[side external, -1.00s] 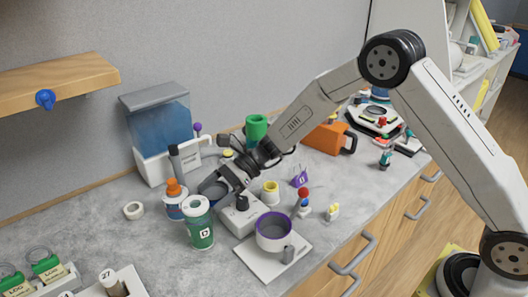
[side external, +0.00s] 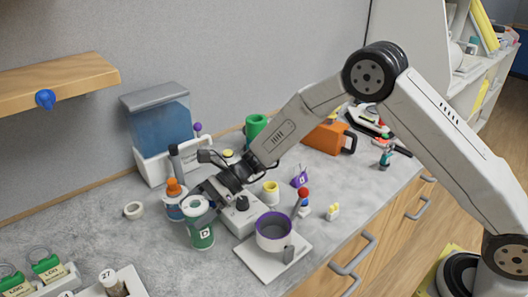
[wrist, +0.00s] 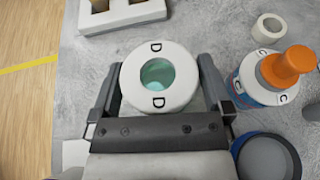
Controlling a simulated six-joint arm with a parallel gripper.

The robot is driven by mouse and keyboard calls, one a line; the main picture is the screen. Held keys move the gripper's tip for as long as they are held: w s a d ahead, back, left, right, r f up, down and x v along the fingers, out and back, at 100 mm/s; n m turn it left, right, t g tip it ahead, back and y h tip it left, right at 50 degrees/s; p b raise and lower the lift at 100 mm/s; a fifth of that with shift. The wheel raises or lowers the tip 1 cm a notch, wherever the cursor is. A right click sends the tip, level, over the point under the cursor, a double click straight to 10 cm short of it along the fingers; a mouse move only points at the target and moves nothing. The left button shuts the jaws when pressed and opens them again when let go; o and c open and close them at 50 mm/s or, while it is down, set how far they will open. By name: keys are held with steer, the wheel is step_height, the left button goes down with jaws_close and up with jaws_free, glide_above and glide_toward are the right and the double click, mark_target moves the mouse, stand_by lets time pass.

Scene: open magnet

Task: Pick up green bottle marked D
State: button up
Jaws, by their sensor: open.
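The green bottle marked D (side external: 202,236) stands upright on the grey counter, with a white ring-shaped top. In the wrist view its white top (wrist: 158,78) with two letter D marks lies between the two fingers of my gripper (wrist: 160,95). My gripper (side external: 203,198) is open, its fingers on either side of the bottle's upper part. I cannot tell whether a finger touches it. In the side view the gripper partly hides the bottle's top.
A blue and white bottle marked C with an orange cap (side external: 174,190) stands close beside the gripper; it also shows in the wrist view (wrist: 275,78). A white tape ring (side external: 133,210) lies left. A purple-rimmed pot (side external: 273,232) stands right.

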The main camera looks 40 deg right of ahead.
jaws_close()
stand_by(0.3)
steer(key=shift+r, duration=0.15)
steer(key=shift+r, duration=0.7)
steer(key=s+d+r, duration=0.5)
steer(key=s+r, duration=0.6)
steer(key=s, duration=0.2)
steer(key=shift+d+r, duration=0.2)
